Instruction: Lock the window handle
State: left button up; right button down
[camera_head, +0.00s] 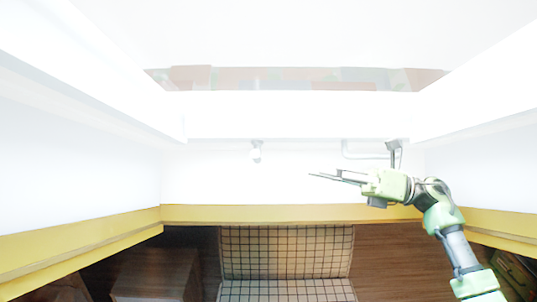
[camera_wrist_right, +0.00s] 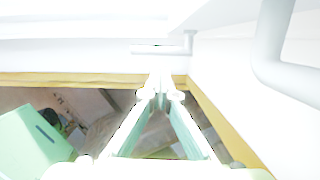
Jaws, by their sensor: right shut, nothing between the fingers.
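A white bar on a bracket (camera_wrist_right: 160,48) shows ahead of the fingers in the wrist view and looks like the same handle. My right gripper (camera_head: 315,177) reaches in from the right, points left and is shut and empty. Its fingertips (camera_wrist_right: 161,92) lie close together below the bar in the wrist view, apart from it. Bright light washes out the handle's exact angle. My left gripper is not in view.
A white bent pipe-like part (camera_head: 346,151) stands on the frame behind my right gripper; a thick white bent part (camera_wrist_right: 272,48) is close on the right in the wrist view. A yellow ledge (camera_head: 250,214) runs below. A checked seat (camera_head: 287,252) is under it.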

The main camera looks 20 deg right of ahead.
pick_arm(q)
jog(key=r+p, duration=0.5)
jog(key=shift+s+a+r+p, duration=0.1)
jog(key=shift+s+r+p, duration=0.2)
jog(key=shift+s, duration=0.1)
pick_arm(e)
jog(key=x, duration=1)
jog(key=shift+s+a+r+n, duration=0.2)
jog(key=shift+s+r+n, duration=0.05)
jog(key=shift+s+n, duration=0.15)
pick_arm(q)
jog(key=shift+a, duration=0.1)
